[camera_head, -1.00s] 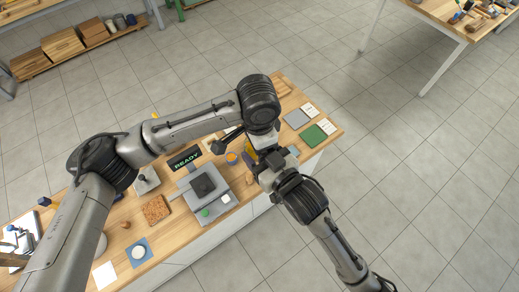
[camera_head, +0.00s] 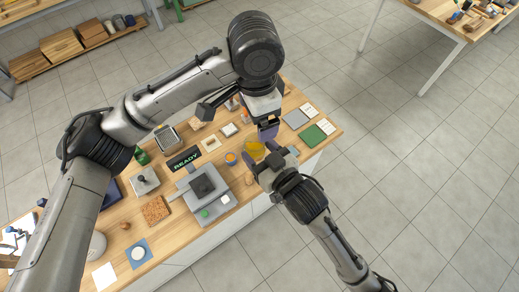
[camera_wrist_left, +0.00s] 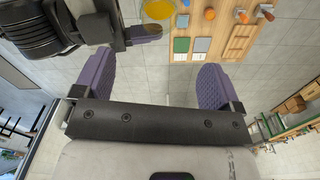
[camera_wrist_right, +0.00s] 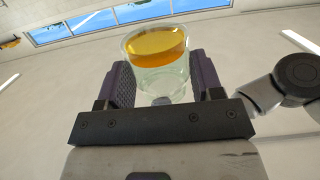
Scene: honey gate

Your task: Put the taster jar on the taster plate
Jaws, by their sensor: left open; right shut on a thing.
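The taster jar is a clear glass cup of amber honey (camera_wrist_right: 156,52). My right gripper (camera_wrist_right: 155,88) is shut on it and holds it in the air, tilted in the right wrist view. In the head view the jar (camera_head: 255,149) shows yellow beside the right gripper (camera_head: 266,164). My left gripper (camera_head: 268,130) is open and empty, just above the jar in the picture and apart from it. Its spread purple fingers show in the left wrist view (camera_wrist_left: 155,85), with the jar (camera_wrist_left: 158,9) beyond. A white round disc on a blue square (camera_head: 138,253) may be the taster plate; I cannot be sure.
On the bench are a READY sign (camera_head: 184,158), a grey device (camera_head: 203,187), an orange-and-blue cup (camera_head: 231,158), a green board (camera_head: 313,136) and a brown textured block (camera_head: 155,210). A white sheet (camera_head: 104,276) lies at the near left. My left arm crosses above the bench.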

